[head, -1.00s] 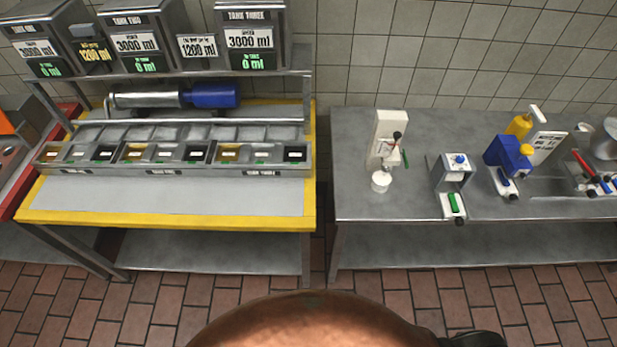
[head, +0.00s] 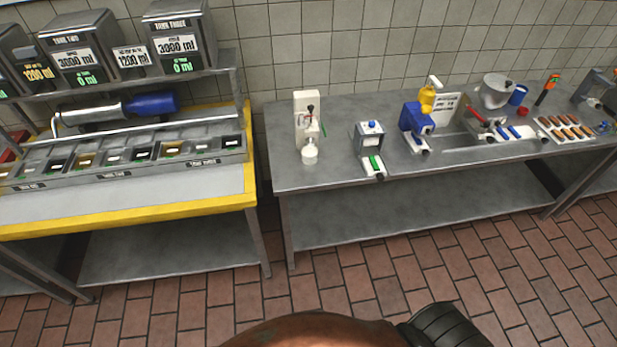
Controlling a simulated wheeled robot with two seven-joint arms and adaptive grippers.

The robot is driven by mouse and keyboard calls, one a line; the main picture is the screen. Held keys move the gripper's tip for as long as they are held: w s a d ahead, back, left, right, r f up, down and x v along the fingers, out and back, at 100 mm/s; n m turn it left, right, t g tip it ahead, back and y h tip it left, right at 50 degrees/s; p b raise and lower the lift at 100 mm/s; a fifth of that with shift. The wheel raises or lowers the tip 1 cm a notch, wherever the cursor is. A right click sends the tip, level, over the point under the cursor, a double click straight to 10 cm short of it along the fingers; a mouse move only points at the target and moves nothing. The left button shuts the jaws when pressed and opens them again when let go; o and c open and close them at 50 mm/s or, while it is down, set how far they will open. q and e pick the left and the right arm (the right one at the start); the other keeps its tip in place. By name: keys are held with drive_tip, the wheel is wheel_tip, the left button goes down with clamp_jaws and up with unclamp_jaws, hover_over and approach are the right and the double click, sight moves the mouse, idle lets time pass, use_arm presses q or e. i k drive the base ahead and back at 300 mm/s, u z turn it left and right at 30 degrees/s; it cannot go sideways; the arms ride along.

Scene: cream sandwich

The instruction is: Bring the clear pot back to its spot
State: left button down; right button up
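I cannot make out a pot that is plainly clear. A pale grey round vessel (head: 494,91) stands at the back of the right steel bench (head: 235,346). A small white cup (head: 310,152) sits at the foot of a white upright device (head: 303,108) near that bench's left end. Neither of my grippers shows in the head view. A dark ribbed part at the bottom edge seems to be mine.
A yellow-edged table (head: 130,218) with a row of bins and labelled tanks (head: 180,40) stands at left. The right bench also holds a blue-topped device (head: 369,135), a blue and yellow device (head: 420,118), and a tray of brown pieces (head: 563,130). The tiled floor in front is clear.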

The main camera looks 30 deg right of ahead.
sight(310, 155)
drive_tip(key=k, duration=0.25)
drive_tip(key=z, duration=0.9)
